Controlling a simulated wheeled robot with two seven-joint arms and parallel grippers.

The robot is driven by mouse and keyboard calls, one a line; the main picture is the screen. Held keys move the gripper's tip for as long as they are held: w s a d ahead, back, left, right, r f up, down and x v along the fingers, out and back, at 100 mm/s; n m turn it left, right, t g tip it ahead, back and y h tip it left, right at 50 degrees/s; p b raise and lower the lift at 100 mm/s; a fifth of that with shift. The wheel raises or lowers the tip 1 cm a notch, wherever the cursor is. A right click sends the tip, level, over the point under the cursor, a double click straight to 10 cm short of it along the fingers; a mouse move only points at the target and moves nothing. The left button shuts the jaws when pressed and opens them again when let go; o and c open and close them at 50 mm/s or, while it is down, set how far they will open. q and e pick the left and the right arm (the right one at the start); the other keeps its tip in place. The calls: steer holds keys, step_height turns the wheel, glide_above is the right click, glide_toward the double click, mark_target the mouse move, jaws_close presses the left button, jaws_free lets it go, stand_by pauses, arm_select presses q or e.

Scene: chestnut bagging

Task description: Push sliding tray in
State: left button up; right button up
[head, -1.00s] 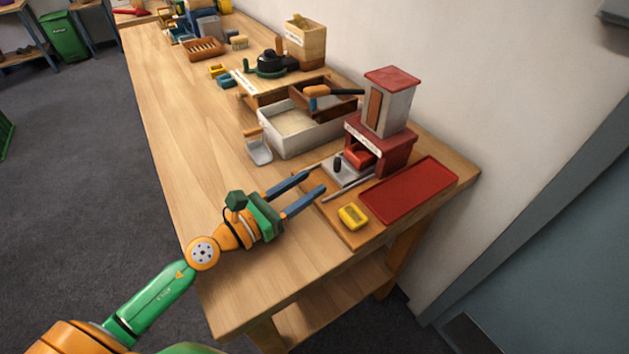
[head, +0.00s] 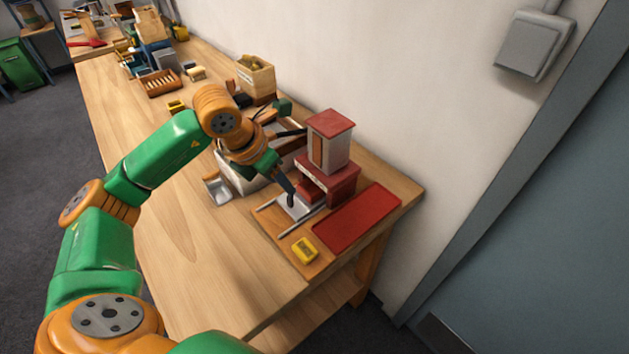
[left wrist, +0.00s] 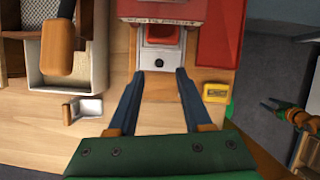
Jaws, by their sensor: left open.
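The sliding tray (head: 298,210) is a light grey plate with a dark knob, sticking out between two rails at the front of the red and grey dispenser (head: 330,165). In the left wrist view the tray (left wrist: 160,84) and its round dark knob (left wrist: 158,61) lie straight ahead, below a red block. My left gripper (head: 289,196) reaches down over the tray. In the left wrist view its two blue-grey fingers (left wrist: 160,73) are apart, one to each side of the tray; contact is unclear. My right gripper (left wrist: 272,104) seems to show small at the right edge.
A red flat tray (head: 357,218) lies right of the dispenser. A yellow block (head: 305,250) sits near the board's front corner. A pale bin (left wrist: 68,75) and a small metal scoop (left wrist: 83,109) stand to the left. The near tabletop is clear.

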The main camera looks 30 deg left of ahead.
mark_target(288, 197)
arm_select(q)
steer(key=x, duration=0.4)
steer(key=p+x, duration=0.1)
steer(key=x, duration=0.1)
steer(key=shift+s+a, duration=0.2)
steer(key=shift+a, duration=0.05)
steer(key=shift+w+d+f, duration=0.1)
steer(key=shift+w+f, duration=0.1)
steer(key=shift+f, duration=0.2)
jaws_close()
stand_by(0.6)
